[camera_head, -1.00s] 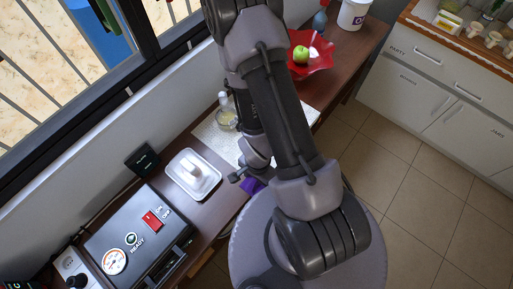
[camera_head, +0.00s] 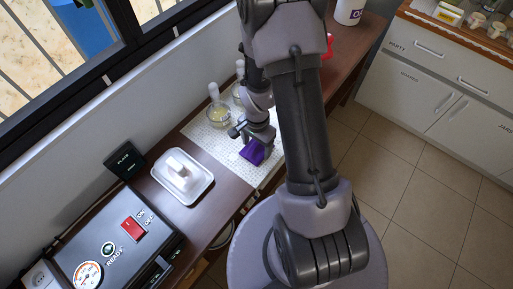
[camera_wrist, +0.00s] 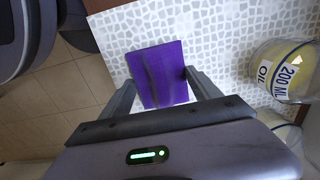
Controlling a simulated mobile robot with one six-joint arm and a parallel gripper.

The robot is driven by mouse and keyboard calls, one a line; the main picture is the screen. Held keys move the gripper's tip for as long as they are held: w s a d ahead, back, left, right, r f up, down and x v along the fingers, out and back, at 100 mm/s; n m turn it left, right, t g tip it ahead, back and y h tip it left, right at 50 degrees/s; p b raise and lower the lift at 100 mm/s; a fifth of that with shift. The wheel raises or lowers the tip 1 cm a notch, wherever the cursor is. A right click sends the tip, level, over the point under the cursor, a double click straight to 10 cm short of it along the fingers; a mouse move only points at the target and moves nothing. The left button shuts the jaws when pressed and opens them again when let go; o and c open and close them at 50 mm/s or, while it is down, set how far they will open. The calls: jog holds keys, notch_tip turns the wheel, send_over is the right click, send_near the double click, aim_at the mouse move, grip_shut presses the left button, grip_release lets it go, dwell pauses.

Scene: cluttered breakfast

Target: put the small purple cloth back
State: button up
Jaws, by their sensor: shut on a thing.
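The small purple cloth (camera_head: 253,152) is between the fingers of my gripper (camera_head: 258,141), over the white patterned mat (camera_head: 210,134) on the brown counter. In the wrist view the cloth (camera_wrist: 158,75) looks like a flat purple piece with a ridge down it. My gripper (camera_wrist: 160,88) is shut on it, with one finger on each side. I cannot tell whether the cloth touches the mat (camera_wrist: 125,30).
A glass container of oil (camera_wrist: 283,72) stands right of the gripper in the wrist view; containers (camera_head: 218,113) also show behind it in the head view. A white dish (camera_head: 183,178) and black appliance (camera_head: 118,245) lie to the left. Tiled floor (camera_head: 390,190) is right.

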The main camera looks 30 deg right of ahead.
jog(key=shift+f, duration=0.25)
jog(key=o, duration=1.5)
jog(key=shift+f, duration=0.1)
notch_tip(320, 180, up, 12)
jog(key=p, duration=0.5)
notch_tip(320, 180, up, 10)
jog(key=n+t, duration=0.2)
send_over(257, 144)
jog(key=a, duration=0.3)
jog(key=s+a+r+n+t, duration=0.1)
jog(key=s+a+r+n, duration=0.1)
jog(key=s+a+r, duration=0.1)
jog(key=s+a+r+n+t+y, duration=0.1)
jog(key=s+a+r+n, duration=0.2)
jog(key=r, duration=0.5)
jog(key=s+a+r+n+t+y, duration=0.1)
jog(key=s+a+r+n, duration=0.1)
jog(key=s+a+r, duration=0.3)
jog(key=shift+s+a+r+n+t, duration=0.1)
jog(key=shift+a+r+n+t, duration=0.25)
jog(key=shift+r, duration=0.25)
